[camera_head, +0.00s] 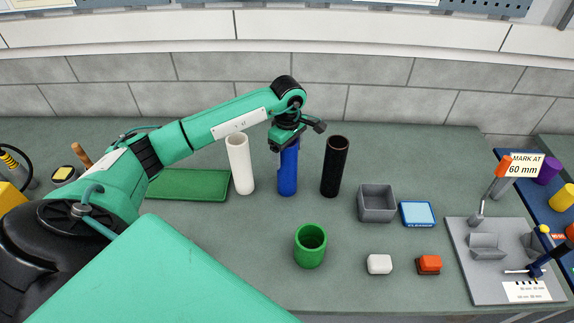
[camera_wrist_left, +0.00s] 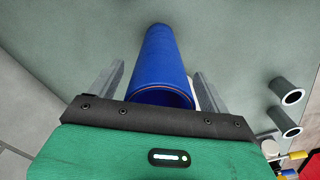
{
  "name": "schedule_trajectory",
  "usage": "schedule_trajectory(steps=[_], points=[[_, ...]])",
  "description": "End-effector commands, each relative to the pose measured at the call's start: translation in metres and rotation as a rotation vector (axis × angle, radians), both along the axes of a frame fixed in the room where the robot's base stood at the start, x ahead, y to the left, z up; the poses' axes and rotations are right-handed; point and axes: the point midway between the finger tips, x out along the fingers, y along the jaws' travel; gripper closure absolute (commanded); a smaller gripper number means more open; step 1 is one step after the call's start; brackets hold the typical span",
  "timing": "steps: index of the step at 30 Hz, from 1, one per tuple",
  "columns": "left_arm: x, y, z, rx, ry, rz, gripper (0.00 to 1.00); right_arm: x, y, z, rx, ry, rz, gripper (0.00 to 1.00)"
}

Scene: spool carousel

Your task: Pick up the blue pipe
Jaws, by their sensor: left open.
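The blue pipe (camera_head: 288,172) stands upright on the table, between a white pipe (camera_head: 240,164) and a black pipe (camera_head: 335,166). My left gripper (camera_head: 287,140) is over the top of the blue pipe and hides its upper end in the head view. In the left wrist view the blue pipe (camera_wrist_left: 163,68) lies between the two grey fingers of my left gripper (camera_wrist_left: 158,85), one finger on each side. The fingers are open, and the pipe's near rim shows close to the gripper body. My right gripper does not show.
A green mat (camera_head: 188,186) lies left of the white pipe. A green cup (camera_head: 310,246) stands in front of the blue pipe. A grey bin (camera_head: 376,203), a blue-framed pad (camera_head: 417,214), a white block (camera_head: 379,264), an orange block (camera_head: 429,265) and a grey fixture plate (camera_head: 470,285) are to the right.

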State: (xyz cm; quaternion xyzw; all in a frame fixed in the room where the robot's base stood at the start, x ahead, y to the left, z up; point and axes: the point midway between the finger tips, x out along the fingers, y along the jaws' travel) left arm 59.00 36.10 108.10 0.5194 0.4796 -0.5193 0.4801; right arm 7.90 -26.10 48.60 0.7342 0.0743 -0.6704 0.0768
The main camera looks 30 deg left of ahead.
Motion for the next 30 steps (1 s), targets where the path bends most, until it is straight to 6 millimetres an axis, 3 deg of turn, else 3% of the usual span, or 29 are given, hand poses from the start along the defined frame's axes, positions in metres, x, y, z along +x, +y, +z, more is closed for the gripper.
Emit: schedule_trajectory(steps=[2, 13, 23, 30], points=[[0.000, 0.000, 0.000, 0.000, 0.000, 0.000, 0.20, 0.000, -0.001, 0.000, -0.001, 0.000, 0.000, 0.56], [0.000, 0.000, 0.000, 0.000, 0.000, 0.001, 0.91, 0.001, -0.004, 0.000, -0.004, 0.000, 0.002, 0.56], [0.001, 0.000, 0.003, 0.001, -0.002, 0.001, 0.92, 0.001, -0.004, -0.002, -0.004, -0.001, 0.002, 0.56], [0.001, 0.001, 0.026, 0.002, -0.005, 0.001, 0.92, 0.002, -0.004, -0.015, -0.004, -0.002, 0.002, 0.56]])
